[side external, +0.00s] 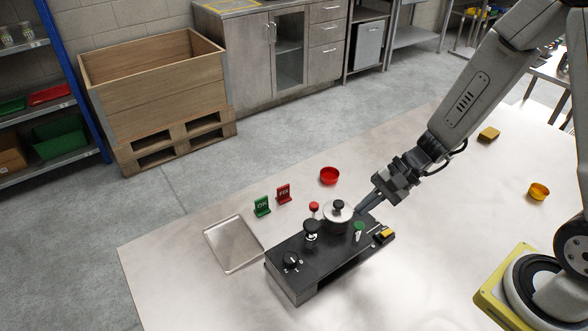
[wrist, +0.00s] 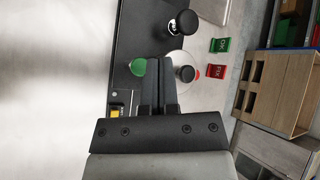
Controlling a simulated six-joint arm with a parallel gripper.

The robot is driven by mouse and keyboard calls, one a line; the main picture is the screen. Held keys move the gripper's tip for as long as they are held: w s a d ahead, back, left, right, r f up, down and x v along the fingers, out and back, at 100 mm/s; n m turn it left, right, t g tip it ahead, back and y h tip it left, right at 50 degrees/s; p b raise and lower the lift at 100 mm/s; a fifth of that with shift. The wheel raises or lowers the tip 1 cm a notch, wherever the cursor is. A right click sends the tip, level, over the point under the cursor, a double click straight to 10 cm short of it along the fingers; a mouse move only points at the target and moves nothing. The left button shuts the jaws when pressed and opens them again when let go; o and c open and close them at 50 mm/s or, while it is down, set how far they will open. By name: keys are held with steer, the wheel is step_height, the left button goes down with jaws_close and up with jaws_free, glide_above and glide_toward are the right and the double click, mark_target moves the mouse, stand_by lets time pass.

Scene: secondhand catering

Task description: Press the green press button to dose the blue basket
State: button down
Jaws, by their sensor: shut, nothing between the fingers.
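The green press button (side external: 359,226) stands on a black control box (side external: 318,262), near its right end. It also shows in the wrist view as a round green cap (wrist: 138,67). My gripper (side external: 361,209) is shut and empty, pointing down at a slant. In the wrist view its closed fingertips (wrist: 164,62) appear just to the right of the green cap, between it and a black knob. They look apart from the cap; their height above it is unclear. I see no blue basket in either view.
By the button are a lidded metal pot (side external: 338,218), a red button (side external: 314,207), a black plunger (side external: 311,229), a dial (side external: 291,260) and a yellow switch (side external: 383,235). A metal tray (side external: 233,244), OK sign (side external: 262,206), FIX sign (side external: 283,193) and red bowl (side external: 329,175) stand around.

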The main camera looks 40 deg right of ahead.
mark_target(355, 225)
steer(key=shift+f, duration=0.9)
steer(key=shift+f, duration=1.05)
stand_by(2.8)
steer(key=shift+r, duration=1.05)
steer(key=shift+r, duration=2.5)
